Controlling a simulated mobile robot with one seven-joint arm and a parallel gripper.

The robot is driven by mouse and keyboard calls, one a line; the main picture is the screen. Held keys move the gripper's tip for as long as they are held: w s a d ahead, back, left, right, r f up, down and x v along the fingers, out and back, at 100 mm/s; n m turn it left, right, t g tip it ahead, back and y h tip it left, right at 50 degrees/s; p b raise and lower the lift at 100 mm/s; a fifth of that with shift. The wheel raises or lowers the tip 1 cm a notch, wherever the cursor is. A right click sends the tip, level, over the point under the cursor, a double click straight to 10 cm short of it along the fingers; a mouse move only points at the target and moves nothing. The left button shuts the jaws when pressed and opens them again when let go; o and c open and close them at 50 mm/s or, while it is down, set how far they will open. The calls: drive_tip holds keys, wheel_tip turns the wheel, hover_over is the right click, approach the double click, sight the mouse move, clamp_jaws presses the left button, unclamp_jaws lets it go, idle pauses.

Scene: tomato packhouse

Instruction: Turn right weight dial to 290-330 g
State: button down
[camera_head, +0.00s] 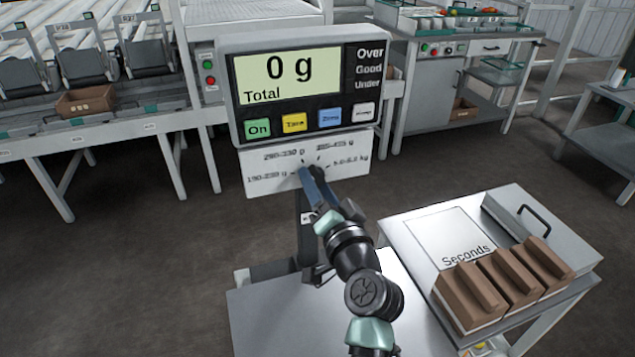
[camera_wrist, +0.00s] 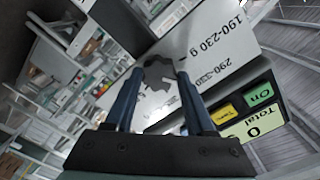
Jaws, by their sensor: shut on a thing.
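The weight dial (camera_wrist: 158,76) is a dark knob on a white label plate (camera_head: 258,186) under the scale's display. My gripper (camera_head: 313,172) reaches up to the plate with its blue fingers, which hide most of the dial in the head view. In the wrist view my gripper (camera_wrist: 160,74) has one finger on each side of the knob and is shut on it. Printed ranges surround the dial: "290-330 g" (camera_head: 284,154) at upper left, "190-230 g" (camera_head: 266,178) at lower left, two more on the right. I cannot tell where the pointer points.
The display (camera_head: 288,72) above reads "0 g Total", with coloured buttons below it. A metal scale platform (camera_head: 262,312) lies under my arm. A side table (camera_head: 412,250) at right holds a "Seconds" area and brown cartons (camera_head: 470,297). Conveyor stations stand at back left.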

drive_tip(key=shift+m, duration=0.5)
drive_tip(key=shift+c, duration=1.2)
unclamp_jaws()
drive_tip(key=v, duration=1.3)
